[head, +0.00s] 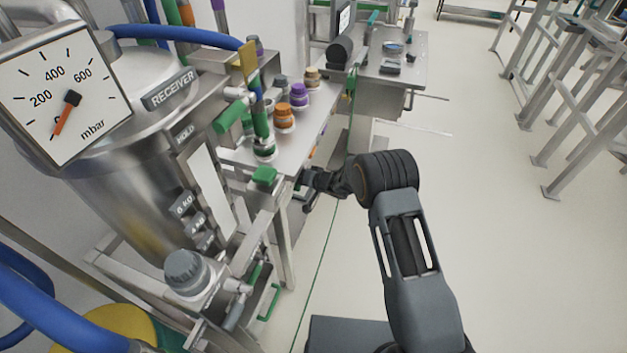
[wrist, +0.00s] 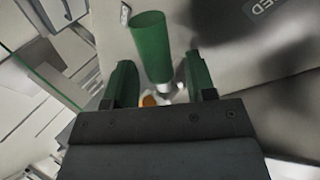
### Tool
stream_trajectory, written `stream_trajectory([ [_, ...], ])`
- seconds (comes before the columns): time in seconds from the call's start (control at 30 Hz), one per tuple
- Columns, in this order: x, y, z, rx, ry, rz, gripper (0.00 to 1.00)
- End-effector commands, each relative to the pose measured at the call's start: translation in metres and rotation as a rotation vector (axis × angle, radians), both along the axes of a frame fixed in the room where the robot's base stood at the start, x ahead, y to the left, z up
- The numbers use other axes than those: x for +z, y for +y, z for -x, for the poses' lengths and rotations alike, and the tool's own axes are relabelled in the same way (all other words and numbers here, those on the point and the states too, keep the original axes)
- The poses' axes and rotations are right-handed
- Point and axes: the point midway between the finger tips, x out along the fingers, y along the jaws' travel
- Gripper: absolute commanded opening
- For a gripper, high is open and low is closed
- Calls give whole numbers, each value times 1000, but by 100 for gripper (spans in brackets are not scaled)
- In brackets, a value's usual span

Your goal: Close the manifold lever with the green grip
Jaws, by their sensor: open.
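In the wrist view a green cylindrical grip (wrist: 150,45) with a pale metal end stands between and just beyond the green fingers of my gripper (wrist: 159,68). The fingers are apart on either side of it, and I see no clear contact. In the head view my dark wrist reaches left towards the receiver's frame; its fingertips are hard to make out there. A green lever grip (head: 230,115) sits high on the manifold, and another green grip (head: 256,272) is lower down. I cannot tell which of these the wrist view shows.
The steel receiver vessel (head: 120,170) with its dial gauge (head: 62,95) fills the left. A shelf (head: 240,157) holds several capped jars behind my wrist. Blue hoses (head: 50,310) hang at lower left. A green line runs along the floor.

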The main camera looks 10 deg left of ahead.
Motion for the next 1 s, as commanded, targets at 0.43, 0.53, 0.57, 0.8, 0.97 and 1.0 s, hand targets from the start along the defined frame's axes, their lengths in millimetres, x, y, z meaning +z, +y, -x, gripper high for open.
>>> stream_trajectory([
  [0.43,40,-65,44,-3,-1,-1,51],
  [0.53,47,-76,52,-3,0,-2,51],
  [0.57,49,-79,54,-2,-1,-2,51],
  [0.8,56,-92,64,-1,-1,-1,51],
  [0.97,57,-94,66,-1,0,-2,51],
  [1.0,57,-94,66,-1,0,-2,51],
])
